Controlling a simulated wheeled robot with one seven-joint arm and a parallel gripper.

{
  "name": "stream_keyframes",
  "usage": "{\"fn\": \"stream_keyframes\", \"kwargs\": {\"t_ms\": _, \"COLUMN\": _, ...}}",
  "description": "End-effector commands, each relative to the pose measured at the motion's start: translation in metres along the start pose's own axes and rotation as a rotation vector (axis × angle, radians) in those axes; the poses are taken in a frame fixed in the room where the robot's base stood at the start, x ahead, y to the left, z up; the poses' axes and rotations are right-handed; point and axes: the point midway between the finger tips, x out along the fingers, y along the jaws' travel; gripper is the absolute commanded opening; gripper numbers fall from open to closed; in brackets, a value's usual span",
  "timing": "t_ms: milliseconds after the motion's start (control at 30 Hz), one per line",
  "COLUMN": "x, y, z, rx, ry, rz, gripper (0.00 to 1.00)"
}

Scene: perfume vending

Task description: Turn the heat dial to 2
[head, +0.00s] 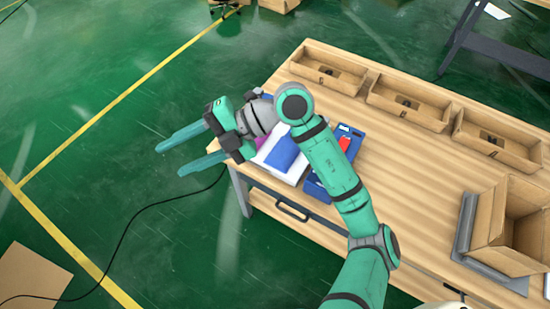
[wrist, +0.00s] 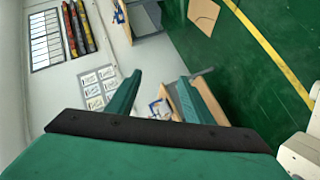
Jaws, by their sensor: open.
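My gripper (head: 171,160) is open and empty, with its two long teal fingers over the green floor off the left end of the wooden table. In the wrist view its fingers (wrist: 160,88) are spread apart with nothing between them. No heat dial can be made out in either view. A white object with a blue top (head: 284,154) sits at the table's left end, partly hidden behind my arm. I cannot tell whether it carries a dial.
The wooden table (head: 420,180) holds a blue tray (head: 319,188) with a red item, partly behind my arm. Several cardboard boxes line its back edge, including one box (head: 328,68). A larger open box (head: 512,225) stands at the right. A black cable (head: 122,240) crosses the floor.

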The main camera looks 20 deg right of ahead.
Motion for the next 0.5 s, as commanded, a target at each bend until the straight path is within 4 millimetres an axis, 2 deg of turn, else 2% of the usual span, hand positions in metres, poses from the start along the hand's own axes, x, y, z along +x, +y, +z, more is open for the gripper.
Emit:
{"fn": "stream_keyframes", "kwargs": {"t_ms": 33, "x": -0.016, "y": -0.015, "z": 0.014, "rx": 0.033, "ry": -0.063, "rz": -0.081, "gripper": 0.47}}
{"fn": "stream_keyframes", "kwargs": {"t_ms": 167, "x": -0.057, "y": -0.056, "z": 0.043, "rx": 0.139, "ry": -0.214, "rz": -0.274, "gripper": 0.47}}
{"fn": "stream_keyframes", "kwargs": {"t_ms": 300, "x": -0.117, "y": -0.101, "z": 0.067, "rx": 0.276, "ry": -0.396, "rz": -0.471, "gripper": 0.47}}
{"fn": "stream_keyframes", "kwargs": {"t_ms": 500, "x": -0.217, "y": -0.156, "z": 0.076, "rx": 0.483, "ry": -0.651, "rz": -0.712, "gripper": 0.47}}
